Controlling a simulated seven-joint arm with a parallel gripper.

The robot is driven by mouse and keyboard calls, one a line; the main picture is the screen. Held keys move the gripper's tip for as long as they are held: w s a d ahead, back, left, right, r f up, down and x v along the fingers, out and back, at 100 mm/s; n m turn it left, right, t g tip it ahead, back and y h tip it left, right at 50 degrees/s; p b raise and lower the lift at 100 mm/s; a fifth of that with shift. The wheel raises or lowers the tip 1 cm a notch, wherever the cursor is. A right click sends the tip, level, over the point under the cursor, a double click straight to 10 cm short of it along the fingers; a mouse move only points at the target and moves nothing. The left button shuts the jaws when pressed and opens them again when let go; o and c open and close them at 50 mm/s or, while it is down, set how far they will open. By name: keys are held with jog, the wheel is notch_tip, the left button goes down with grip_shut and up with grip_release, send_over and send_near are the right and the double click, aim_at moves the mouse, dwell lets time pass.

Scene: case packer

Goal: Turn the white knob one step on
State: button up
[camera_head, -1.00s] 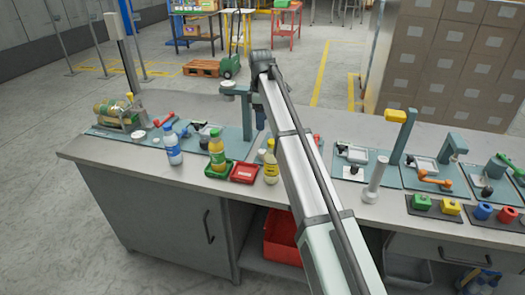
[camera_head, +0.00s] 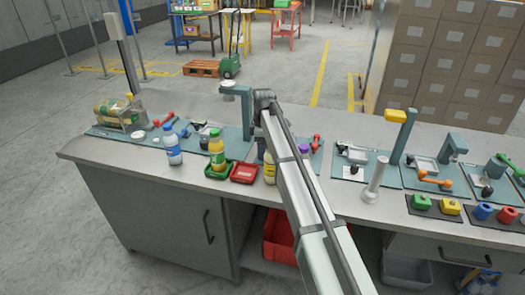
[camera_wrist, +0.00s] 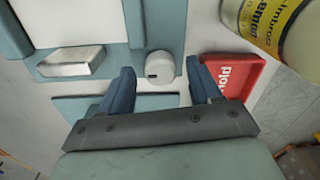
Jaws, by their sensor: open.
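The white knob (camera_wrist: 159,67) is round, with a small dark mark on its face, and shows in the wrist view beside a teal fixture (camera_wrist: 150,30). My gripper (camera_wrist: 160,72) is open, with one blue-grey finger on the left of the knob and one on the right. Gaps show between the knob and both fingers; I cannot tell the height of the fingertips against it. In the head view my own arm covers the knob and most of the gripper.
A red tray (camera_wrist: 238,72) and a yellow-labelled bottle (camera_wrist: 275,25) are close to my right finger.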

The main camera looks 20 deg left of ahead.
jog(key=shift+f, duration=0.55)
jog(key=shift+c, duration=0.3)
jog(key=c, duration=1)
jog(key=shift+m, duration=1.5)
jog(key=o, duration=1.1)
jog(key=shift+c, duration=0.2)
jog(key=shift+r, duration=0.1)
notch_tip(320, 180, up, 14)
jog(key=shift+w, duration=0.2)
